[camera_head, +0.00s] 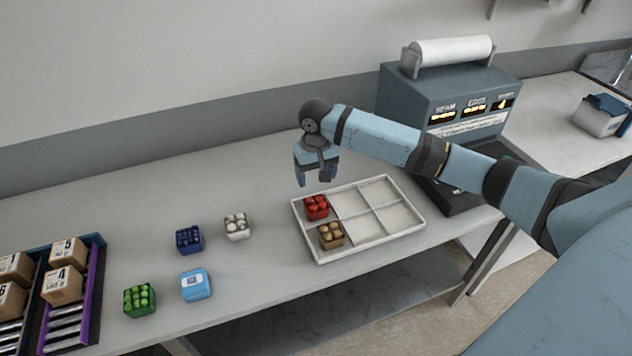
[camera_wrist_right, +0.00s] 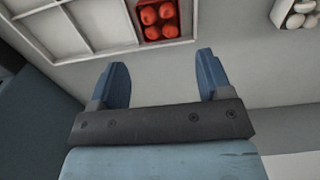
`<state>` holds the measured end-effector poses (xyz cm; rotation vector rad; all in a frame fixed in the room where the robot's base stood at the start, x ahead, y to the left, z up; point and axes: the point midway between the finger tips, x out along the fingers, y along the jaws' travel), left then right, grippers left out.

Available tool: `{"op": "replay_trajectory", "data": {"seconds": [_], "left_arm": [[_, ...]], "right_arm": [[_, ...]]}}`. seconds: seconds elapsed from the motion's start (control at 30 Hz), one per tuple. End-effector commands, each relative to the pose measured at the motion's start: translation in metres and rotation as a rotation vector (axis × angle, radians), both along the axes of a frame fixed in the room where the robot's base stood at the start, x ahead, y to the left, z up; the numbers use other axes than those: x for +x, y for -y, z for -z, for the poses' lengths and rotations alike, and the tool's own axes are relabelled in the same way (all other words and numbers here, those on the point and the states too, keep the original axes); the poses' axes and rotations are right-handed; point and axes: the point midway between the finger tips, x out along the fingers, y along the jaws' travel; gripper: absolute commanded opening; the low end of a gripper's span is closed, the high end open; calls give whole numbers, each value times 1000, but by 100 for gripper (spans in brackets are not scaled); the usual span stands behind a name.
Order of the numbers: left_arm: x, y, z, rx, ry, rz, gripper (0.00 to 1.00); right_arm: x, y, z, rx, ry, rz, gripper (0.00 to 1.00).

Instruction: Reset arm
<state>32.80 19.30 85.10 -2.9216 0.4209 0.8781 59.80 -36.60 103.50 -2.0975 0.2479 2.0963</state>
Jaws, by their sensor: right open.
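My right gripper (camera_head: 315,180) is open and empty. It hangs above the table, just behind the back left corner of the white divided tray (camera_head: 413,223). In the right wrist view its two blue fingers (camera_wrist_right: 163,85) stand wide apart with bare table between them. A box of red items (camera_head: 317,207) sits in the tray's back left compartment and also shows in the right wrist view (camera_wrist_right: 159,20). A box of brown items (camera_head: 330,235) sits in the front left compartment. The other tray compartments look empty. My left gripper is not in view.
Loose on the table, left of the tray, are a white-item box (camera_head: 236,226), a dark blue box (camera_head: 189,239), a light blue box (camera_head: 196,285) and a green box (camera_head: 139,299). Numbered cartons (camera_head: 62,285) stand far left. A grey machine with a roll (camera_head: 440,90) stands behind my right arm.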

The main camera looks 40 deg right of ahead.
Motion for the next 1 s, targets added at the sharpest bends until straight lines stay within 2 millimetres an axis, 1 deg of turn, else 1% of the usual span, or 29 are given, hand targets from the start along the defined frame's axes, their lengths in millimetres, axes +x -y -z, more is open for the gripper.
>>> {"op": "replay_trajectory", "data": {"seconds": [0.47, 0.57, 0.67, 0.73, 0.8, 0.9, 0.97, 1.0], "left_arm": [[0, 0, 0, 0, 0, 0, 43], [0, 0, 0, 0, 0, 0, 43], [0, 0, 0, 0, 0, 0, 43], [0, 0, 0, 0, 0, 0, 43], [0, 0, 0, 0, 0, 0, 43], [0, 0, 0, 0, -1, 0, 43], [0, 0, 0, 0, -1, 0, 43], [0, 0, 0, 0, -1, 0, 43]], "right_arm": [[0, 0, 0, 0, 0, 0, 72], [-4, -6, 4, 4, 1, -16, 72], [-18, -27, 20, 18, 9, -77, 72], [-36, -50, 35, 37, 24, -146, 72], [-59, -77, 50, 61, 49, -224, 72], [-92, -108, 66, 95, 94, -316, 72], [-112, -123, 72, 112, 122, -360, 72], [-126, -132, 75, 123, 143, -385, 72]]}}
